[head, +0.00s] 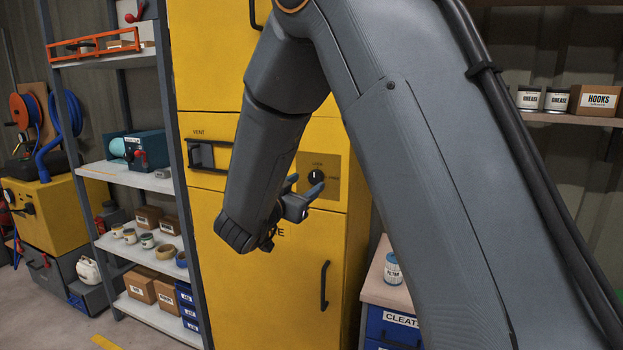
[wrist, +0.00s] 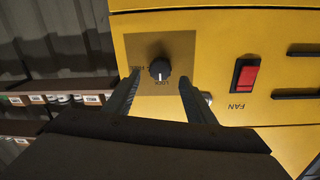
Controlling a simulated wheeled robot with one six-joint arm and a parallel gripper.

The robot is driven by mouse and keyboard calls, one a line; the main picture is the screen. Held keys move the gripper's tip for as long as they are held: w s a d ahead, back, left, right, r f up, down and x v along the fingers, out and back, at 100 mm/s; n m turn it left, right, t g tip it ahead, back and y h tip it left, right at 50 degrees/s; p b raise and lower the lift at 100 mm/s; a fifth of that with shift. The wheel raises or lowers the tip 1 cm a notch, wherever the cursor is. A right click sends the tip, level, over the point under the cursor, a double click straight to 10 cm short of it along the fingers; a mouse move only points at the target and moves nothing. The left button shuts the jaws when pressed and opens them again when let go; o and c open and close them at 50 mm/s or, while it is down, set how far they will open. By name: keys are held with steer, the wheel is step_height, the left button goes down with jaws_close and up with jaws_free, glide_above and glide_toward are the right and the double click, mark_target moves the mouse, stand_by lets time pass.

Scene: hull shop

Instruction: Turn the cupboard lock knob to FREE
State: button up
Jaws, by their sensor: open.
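The lock knob (wrist: 160,69) is a round black knob on a brownish plate (wrist: 185,48) on the yellow cupboard (head: 300,290). In the wrist view, which is upside down, its white mark points at the word LOCK. My gripper (wrist: 159,77) is open, one finger to each side of the knob. I cannot tell whether either finger touches it.
A red FAN switch (wrist: 246,77) sits beside the plate. A VENT slider (head: 208,155) is left of my arm. The cupboard has a black door handle (head: 324,285) lower down. Shelves stand left, and a bench with a filter can (head: 393,268) stands right.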

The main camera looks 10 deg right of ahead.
mark_target(314, 178)
steer(key=shift+p+x, duration=0.45)
steer(key=shift+x, duration=1.7)
steer(key=c, duration=1)
